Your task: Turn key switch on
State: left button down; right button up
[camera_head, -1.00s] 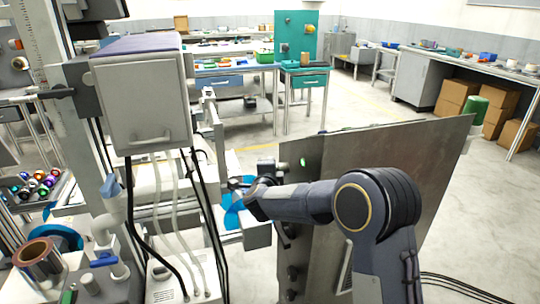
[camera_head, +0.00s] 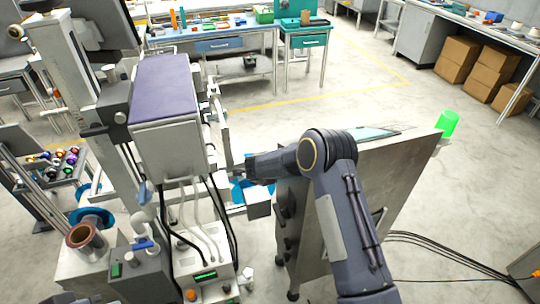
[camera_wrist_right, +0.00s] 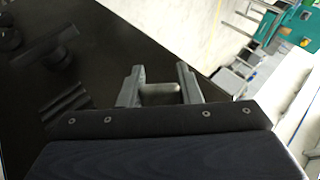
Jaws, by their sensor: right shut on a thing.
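My right gripper shows in the right wrist view (camera_wrist_right: 160,88), at the dark front panel of a metal cabinet (camera_head: 388,180). Its two fingers are shut on a small grey piece (camera_wrist_right: 160,91), which looks like the key switch; its turn angle cannot be told. In the head view my right arm reaches to the cabinet's left-facing front, and the arm hides the gripper and the switch. A cylindrical lamp (camera_head: 447,123) on the cabinet's right end glows bright green. My left gripper is not in view.
A grey machine with a purple-topped box (camera_head: 165,88) stands close left of the cabinet, with hanging cables. Dark knobs (camera_wrist_right: 60,55) stick out of the panel near my right gripper. Black cables (camera_head: 430,242) lie on the floor at right. Cardboard boxes (camera_head: 480,65) stand under the far right bench.

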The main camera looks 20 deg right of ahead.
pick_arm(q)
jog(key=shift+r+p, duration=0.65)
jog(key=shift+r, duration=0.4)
pick_arm(e)
jog(key=shift+s+f+g, duration=0.1)
jog(key=shift+s+g, duration=0.05)
jog(key=shift+g, duration=0.85)
jog(key=o, duration=1)
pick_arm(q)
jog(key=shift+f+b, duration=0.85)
pick_arm(e)
jog(key=v, duration=0.8)
